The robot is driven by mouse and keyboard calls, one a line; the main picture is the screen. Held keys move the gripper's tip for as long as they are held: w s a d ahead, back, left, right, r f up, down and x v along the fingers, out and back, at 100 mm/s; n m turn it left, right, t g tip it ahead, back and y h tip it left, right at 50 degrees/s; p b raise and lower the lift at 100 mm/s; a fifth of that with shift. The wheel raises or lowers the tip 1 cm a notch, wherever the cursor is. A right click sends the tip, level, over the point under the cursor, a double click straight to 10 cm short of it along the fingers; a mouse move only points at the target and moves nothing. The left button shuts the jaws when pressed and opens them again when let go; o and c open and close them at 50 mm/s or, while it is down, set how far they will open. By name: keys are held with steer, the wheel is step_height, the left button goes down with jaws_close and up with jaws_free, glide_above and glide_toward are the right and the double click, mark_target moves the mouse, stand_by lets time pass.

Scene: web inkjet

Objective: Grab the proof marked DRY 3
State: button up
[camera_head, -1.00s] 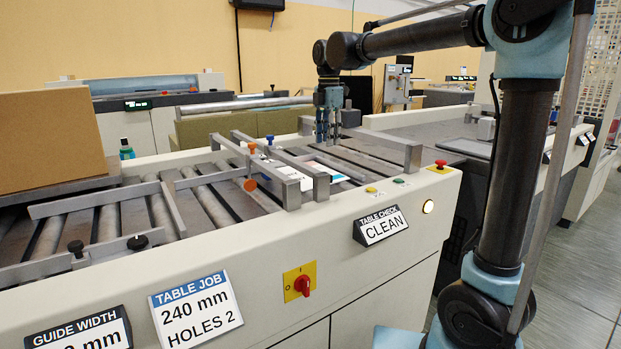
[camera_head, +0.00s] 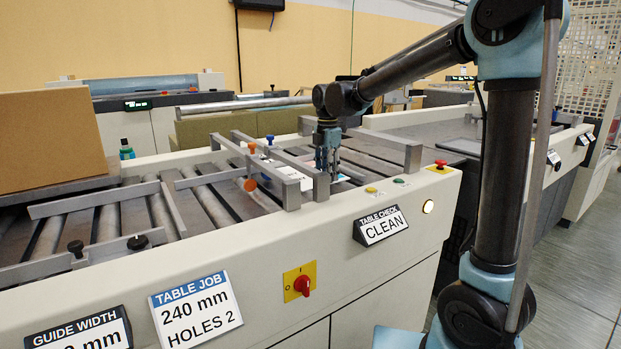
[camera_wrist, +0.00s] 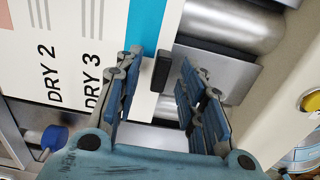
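A small black tab (camera_wrist: 162,72) stands at the blue edge. My gripper (camera_wrist: 161,60) is open, its fingers on either side of the tab, the left finger over the proof. In the head view my gripper (camera_head: 326,165) is low over the table and hides much of the sheets.
Grey rails (camera_head: 290,188) with orange and blue knobs flank the sheets. Rollers (camera_head: 205,200) lie to the left. A red button (camera_head: 441,164) sits on the right front edge. A sign reading CLEAN (camera_head: 381,227) is on the front panel. A large brown box (camera_head: 50,140) stands left.

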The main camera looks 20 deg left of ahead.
steer(key=shift+f, duration=0.45)
jaws_close()
